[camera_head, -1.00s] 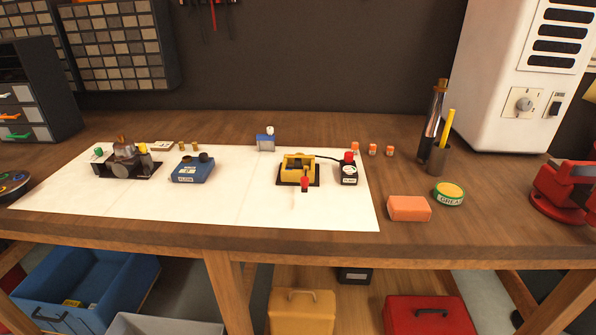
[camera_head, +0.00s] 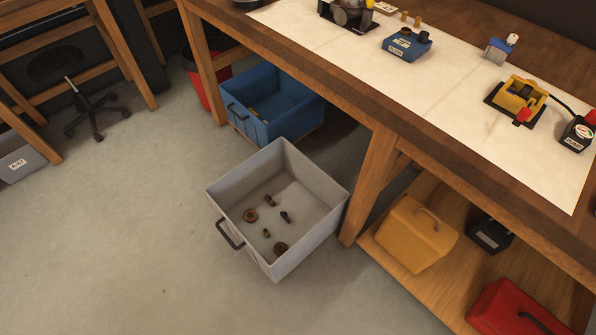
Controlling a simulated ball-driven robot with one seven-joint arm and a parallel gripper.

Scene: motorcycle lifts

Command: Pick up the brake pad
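I cannot pick out a brake pad for certain. An open grey bin (camera_head: 327,184) with a black handle stands on the floor at the foot of the workbench. Several small parts lie on its bottom: a brown round part (camera_head: 250,215), another brown round part (camera_head: 280,248), and small dark pieces (camera_head: 285,216), too small to identify. On the bench's white sheet (camera_head: 440,95) stand a blue block (camera_head: 407,44) and a yellow device on a black base (camera_head: 520,97). My gripper is not in view.
The workbench's wooden leg (camera_head: 372,185) stands right beside the grey bin. A blue bin (camera_head: 290,105) is behind it. A yellow case (camera_head: 415,235) and a red case (camera_head: 515,308) sit on the lower shelf. The concrete floor at left and front is clear.

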